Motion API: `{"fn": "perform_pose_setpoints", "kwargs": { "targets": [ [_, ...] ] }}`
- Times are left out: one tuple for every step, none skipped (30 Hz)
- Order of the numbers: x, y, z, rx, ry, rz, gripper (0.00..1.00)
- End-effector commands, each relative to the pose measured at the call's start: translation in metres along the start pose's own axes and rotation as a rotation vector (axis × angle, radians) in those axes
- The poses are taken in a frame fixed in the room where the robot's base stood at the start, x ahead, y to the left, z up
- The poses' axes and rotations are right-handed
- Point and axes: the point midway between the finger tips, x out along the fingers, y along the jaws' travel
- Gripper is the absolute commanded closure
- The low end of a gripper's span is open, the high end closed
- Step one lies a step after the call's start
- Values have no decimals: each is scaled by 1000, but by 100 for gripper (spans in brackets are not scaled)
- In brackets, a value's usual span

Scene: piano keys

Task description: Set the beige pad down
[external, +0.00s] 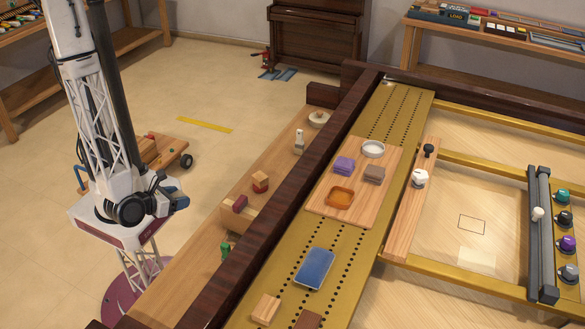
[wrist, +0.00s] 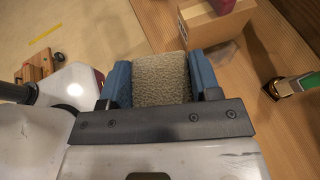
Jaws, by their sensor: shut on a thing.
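My gripper (external: 178,200) hangs at the left of the external view, left of the long wooden shelf and apart from the surfaces there. In the wrist view its blue fingers (wrist: 160,82) are shut on the beige pad (wrist: 160,78), a rough, speckled block held between them. In the external view I cannot make out the pad; the gripper hides it or it is too small.
A wooden shelf (external: 285,150) carries a block with a dark red piece (external: 238,204) and a green item (external: 225,249). A dark rail (external: 290,190) rises beside it. Beyond lie a wooden tray (external: 325,208), a blue pad (external: 315,268) and a pale block (external: 266,308).

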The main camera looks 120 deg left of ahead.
Motion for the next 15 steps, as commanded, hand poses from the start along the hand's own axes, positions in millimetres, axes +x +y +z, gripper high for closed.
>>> {"fn": "perform_pose_setpoints", "kwargs": {
  "targets": [
    [5,-5,2,-4,0,10,66],
    [7,-8,3,-5,0,13,66],
    [11,-12,4,-6,0,17,66],
    [14,-14,5,-7,0,20,66],
    [16,-17,6,-8,0,24,66],
    [20,-21,7,-11,0,29,66],
    [23,-24,8,-13,0,32,66],
    [26,-27,10,-14,-1,34,66],
    [30,-30,11,-16,-1,39,66],
    [32,-33,12,-17,-1,43,66],
    [36,-35,14,-19,-1,46,66],
    [40,-39,15,-21,-1,50,66],
    [43,-42,16,-22,-1,53,66],
    [46,-44,18,-23,-1,56,66],
    [51,-47,19,-24,-1,62,66]
  ]
}}
